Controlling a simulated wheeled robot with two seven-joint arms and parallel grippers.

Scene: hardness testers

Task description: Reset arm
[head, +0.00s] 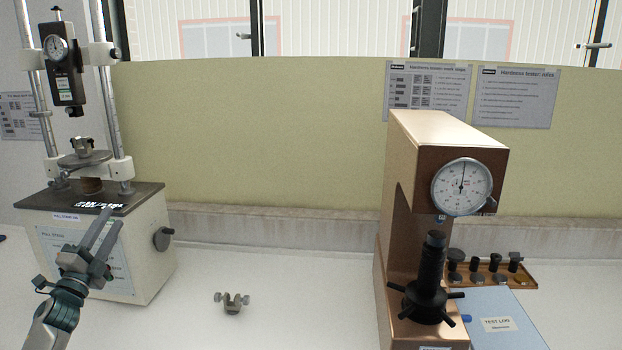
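My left gripper (113,221) is at the lower left, in front of the pull stand (150,270). Its two grey fingers point up and to the right with a gap between them, and nothing shows in the gap. The fingers overlap the front of the stand's white base in the picture; I cannot tell whether they touch it. My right gripper and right arm are not in view.
A small metal clamp (232,303) lies on the white table (290,285). A bronze hardness tester (400,200) with a dial (462,187) stands right. A wooden tray (519,280) of dark parts and a blue test log (505,318) are beside it. The middle table is mostly clear.

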